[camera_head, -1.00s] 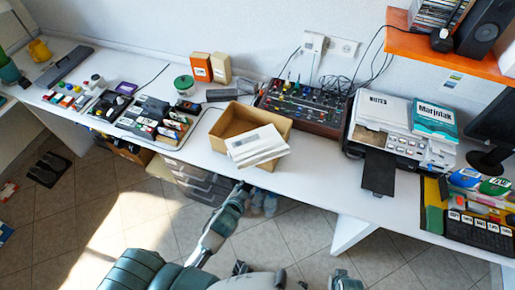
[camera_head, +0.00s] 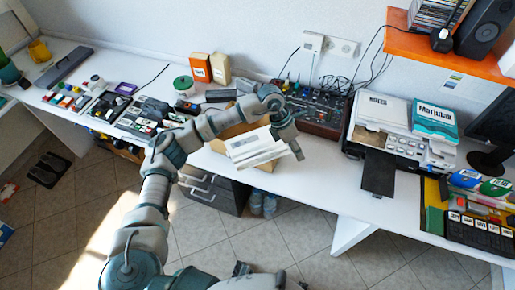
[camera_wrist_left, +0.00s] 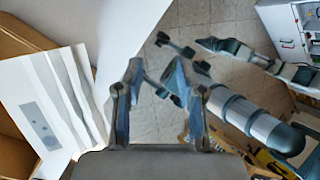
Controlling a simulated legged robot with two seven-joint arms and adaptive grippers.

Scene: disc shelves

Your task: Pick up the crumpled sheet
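No plainly crumpled single sheet stands out. A bundle of white, wavy-edged paper (camera_head: 254,146) leans over the front of an open cardboard box (camera_head: 228,126) on the desk. In the left wrist view the layered paper (camera_wrist_left: 52,112) lies to the left of the fingers, partly over the box (camera_wrist_left: 22,40). My left gripper (camera_head: 298,152) is just right of the paper, above the desk edge, pointing down. In the wrist view its fingers (camera_wrist_left: 160,80) are apart with nothing between them. My left forearm hides part of the box.
A mixer (camera_head: 318,112) stands behind the gripper, and a printer (camera_head: 400,140) with papers is to the right. Drawers (camera_head: 212,191) are under the desk. The white desk top (camera_head: 325,168) is clear between box and printer.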

